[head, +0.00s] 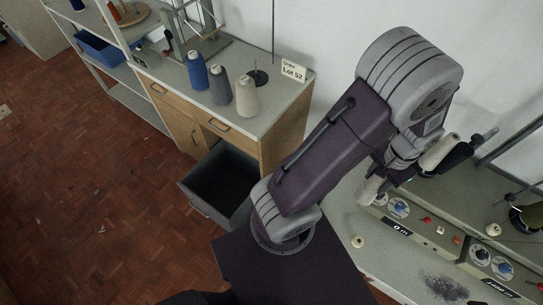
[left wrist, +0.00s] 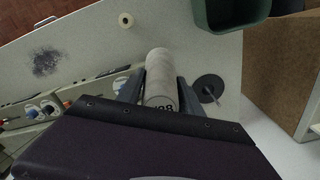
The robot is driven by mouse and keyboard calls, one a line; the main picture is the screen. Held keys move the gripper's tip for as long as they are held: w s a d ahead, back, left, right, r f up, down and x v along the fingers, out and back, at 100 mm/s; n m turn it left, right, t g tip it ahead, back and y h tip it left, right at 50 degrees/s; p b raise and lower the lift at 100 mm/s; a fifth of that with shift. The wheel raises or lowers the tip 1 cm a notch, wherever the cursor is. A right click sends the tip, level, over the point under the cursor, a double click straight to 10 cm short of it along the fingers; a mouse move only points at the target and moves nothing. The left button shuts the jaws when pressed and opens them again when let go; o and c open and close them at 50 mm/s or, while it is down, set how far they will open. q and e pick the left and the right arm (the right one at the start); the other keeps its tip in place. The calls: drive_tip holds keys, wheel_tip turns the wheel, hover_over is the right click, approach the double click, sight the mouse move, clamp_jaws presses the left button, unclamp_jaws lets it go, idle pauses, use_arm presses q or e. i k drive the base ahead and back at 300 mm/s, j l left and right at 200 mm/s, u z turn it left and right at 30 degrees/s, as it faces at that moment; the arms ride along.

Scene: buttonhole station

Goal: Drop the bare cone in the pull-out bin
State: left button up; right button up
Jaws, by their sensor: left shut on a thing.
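A bare, pale cone (head: 438,153) is gripped between the dark fingers of my left gripper (head: 462,149), over the right-hand bench. The left wrist view shows the cone (left wrist: 160,78) between both fingers of the left gripper (left wrist: 159,88), with dark lettering near its lower end. The pull-out bin (head: 196,196) is a dark grey open box, drawn out from the wooden cabinet at the middle left. Its visible inside looks empty. My arm covers part of its right side. The gripper is well to the right of the bin. My right gripper is not seen.
Blue (head: 197,71), grey (head: 220,86) and cream (head: 246,98) yarn cones stand on the cabinet top beside a Lot 52 sign (head: 293,71). A control panel (head: 420,235) lies along the right bench. A dark spindle base (left wrist: 209,88) and green container (left wrist: 228,14) are near the gripper.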

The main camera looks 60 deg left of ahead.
sight(229, 205)
drive_tip(key=k+l+u, duration=0.15)
drive_tip(key=k, duration=0.35)
drive_tip(key=k+j+u, duration=0.1)
drive_tip(key=j, duration=0.25)
drive_tip(key=k+j+u, duration=0.15)
drive_tip(key=k+j, duration=0.15)
drive_tip(key=k+j+u, duration=0.1)
drive_tip(key=j, duration=0.4)
drive_tip(key=k+j+u, duration=0.1)
drive_tip(key=j, duration=0.3)
drive_tip(key=k+j+u, duration=0.1)
drive_tip(key=k+j, duration=0.15)
drive_tip(key=j, duration=0.15)
drive_tip(key=i+j+u, duration=0.1)
drive_tip(key=j, duration=0.15)
drive_tip(key=i+j, duration=0.15)
drive_tip(key=j+u, duration=0.05)
